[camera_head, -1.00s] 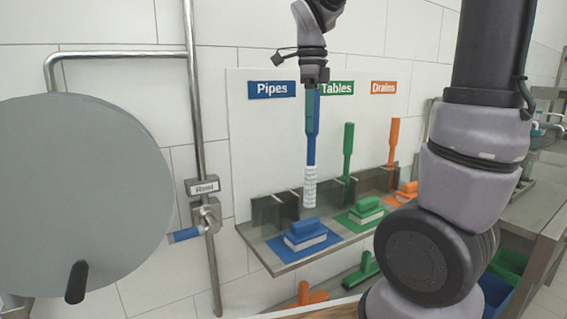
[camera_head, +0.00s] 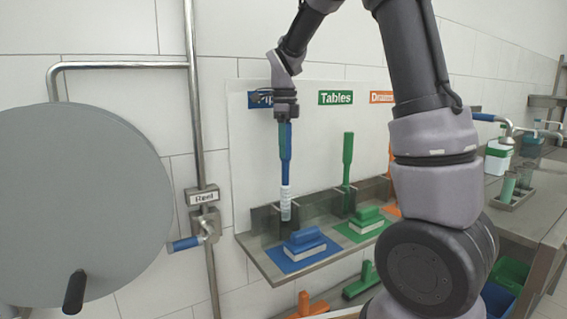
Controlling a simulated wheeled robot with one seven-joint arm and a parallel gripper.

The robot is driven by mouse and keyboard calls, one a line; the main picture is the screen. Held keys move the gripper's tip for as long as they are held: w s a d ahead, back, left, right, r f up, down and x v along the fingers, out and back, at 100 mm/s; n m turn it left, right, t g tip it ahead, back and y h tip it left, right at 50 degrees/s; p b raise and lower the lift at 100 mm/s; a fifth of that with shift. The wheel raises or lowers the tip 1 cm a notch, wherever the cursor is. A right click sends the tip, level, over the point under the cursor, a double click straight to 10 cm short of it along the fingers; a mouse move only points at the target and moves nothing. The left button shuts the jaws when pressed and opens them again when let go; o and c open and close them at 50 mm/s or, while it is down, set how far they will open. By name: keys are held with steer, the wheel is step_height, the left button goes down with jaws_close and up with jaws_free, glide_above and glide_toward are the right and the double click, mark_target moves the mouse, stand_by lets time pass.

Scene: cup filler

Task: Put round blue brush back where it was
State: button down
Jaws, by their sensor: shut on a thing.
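The round blue brush (camera_head: 286,157) hangs upright from my gripper (camera_head: 285,118), which is shut on the top of its blue handle. Its white round bristles (camera_head: 286,203) point down. The bristle end is in front of or within the left metal holder (camera_head: 262,222) on the shelf, below the partly hidden blue sign (camera_head: 262,97). I cannot tell whether the bristles touch the holder.
A blue block brush (camera_head: 304,240) sits on a blue mat in front of the holder. A green round brush (camera_head: 347,160) and green block brush (camera_head: 367,217) stand to the right. A large grey reel (camera_head: 80,200) and a pipe (camera_head: 194,120) are at left.

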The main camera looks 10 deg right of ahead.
mark_target(284, 162)
step_height(284, 162, down, 4)
steer(key=shift+w+f, duration=0.15)
steer(key=shift+f, duration=0.25)
steer(key=shift+f, duration=0.15)
steer(key=shift+c, duration=2.3)
jaws_free()
